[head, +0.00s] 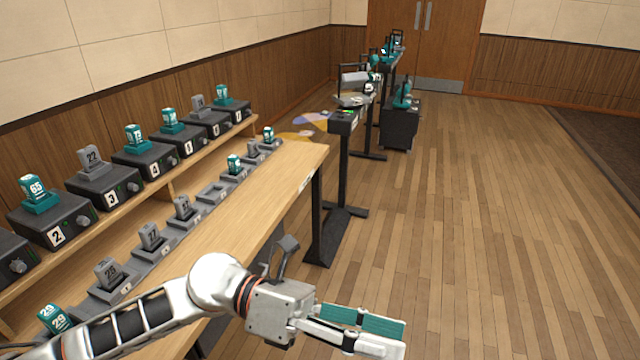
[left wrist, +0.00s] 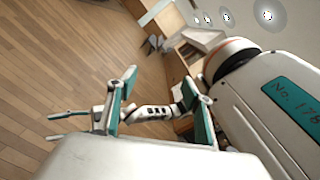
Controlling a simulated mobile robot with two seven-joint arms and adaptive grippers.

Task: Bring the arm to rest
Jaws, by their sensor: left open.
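My left gripper (head: 378,334) is at the bottom of the head view, to the right of the bench front and above the open floor. Its two teal-padded fingers are apart with nothing between them. In the left wrist view the same gripper (left wrist: 160,84) shows a clear gap between its fingers. Another white arm of mine shows beyond it there, ending in my right gripper (left wrist: 58,127), with its two fingers apart and empty. The right arm does not show in the head view.
The wooden bench (head: 290,170) at left carries a row of grey cradles and a raised shelf of numbered black boxes (head: 105,187) with grey and teal handsets. Black stands (head: 343,190) with equipment line up behind it. The wooden floor (head: 480,210) at right is clear.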

